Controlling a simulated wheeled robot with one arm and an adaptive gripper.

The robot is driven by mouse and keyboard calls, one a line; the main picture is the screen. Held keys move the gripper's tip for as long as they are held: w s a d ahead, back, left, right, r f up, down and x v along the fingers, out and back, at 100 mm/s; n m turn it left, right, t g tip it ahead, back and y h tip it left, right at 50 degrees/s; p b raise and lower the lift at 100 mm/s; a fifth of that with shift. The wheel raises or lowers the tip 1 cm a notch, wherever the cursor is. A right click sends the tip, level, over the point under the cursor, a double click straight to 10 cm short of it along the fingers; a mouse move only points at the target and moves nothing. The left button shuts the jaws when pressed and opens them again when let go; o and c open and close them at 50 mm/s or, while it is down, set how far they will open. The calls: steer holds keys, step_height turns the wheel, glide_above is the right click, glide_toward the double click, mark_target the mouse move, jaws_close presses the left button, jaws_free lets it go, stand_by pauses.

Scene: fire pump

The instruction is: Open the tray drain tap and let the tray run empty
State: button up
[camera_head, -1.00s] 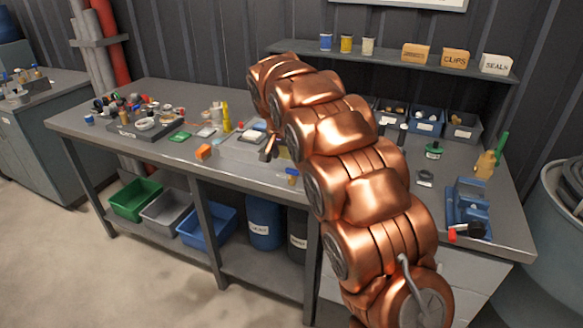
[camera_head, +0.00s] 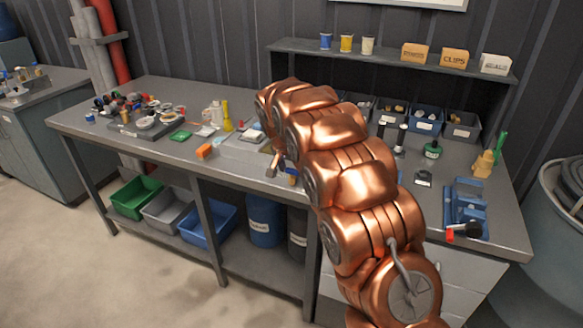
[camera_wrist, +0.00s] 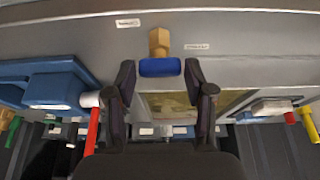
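The tap shows in the wrist view as a brass body with a blue bar handle (camera_wrist: 160,67), against a pale grey surface with small labels. The bar lies crosswise to the brass body. My gripper (camera_wrist: 159,82) is open, its two dark fingers on either side of the blue handle with a gap at each side. I see no clear contact. In the head view, my copper arm hides most of the gripper and the tap area. The grey tray (camera_head: 246,146) is partly visible left of the arm. Its liquid level cannot be made out.
A blue vise (camera_head: 466,212) stands at the bench's right end. An orange block (camera_head: 205,151) and a yellow bottle (camera_head: 227,117) are left of the tray. A green bin (camera_head: 136,197) sits on the lower shelf.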

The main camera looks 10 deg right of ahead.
steer(key=c, duration=0.7)
steer(key=n+b, duration=0.1)
steer(key=n, duration=0.1)
steer(key=n+y+b, duration=0.1)
steer(key=n, duration=0.1)
steer(key=shift+n+t+y, duration=0.3)
steer(key=shift+n+t, duration=0.1)
steer(key=n+y, duration=0.1)
steer(key=n, duration=0.1)
steer(key=n+b, duration=0.1)
steer(key=n, duration=0.1)
steer(key=shift+d+f+y, duration=0.1)
steer(key=shift+d+y, duration=0.05)
steer(key=shift+y, duration=0.25)
steer(key=n+y+b, duration=0.1)
steer(key=n, duration=0.2)
steer(key=n+y+b, duration=0.1)
steer(key=n+b, duration=0.1)
steer(key=shift+d+n+g, duration=0.15)
steer(key=shift+n+g, duration=0.25)
steer(key=shift+w+n+g+y+b, duration=0.1)
steer(key=shift+n+g+y+b, duration=0.3)
steer(key=shift+n+b, duration=0.85)
steer(key=shift+n+p, duration=0.35)
steer(key=shift+n, duration=0.2)
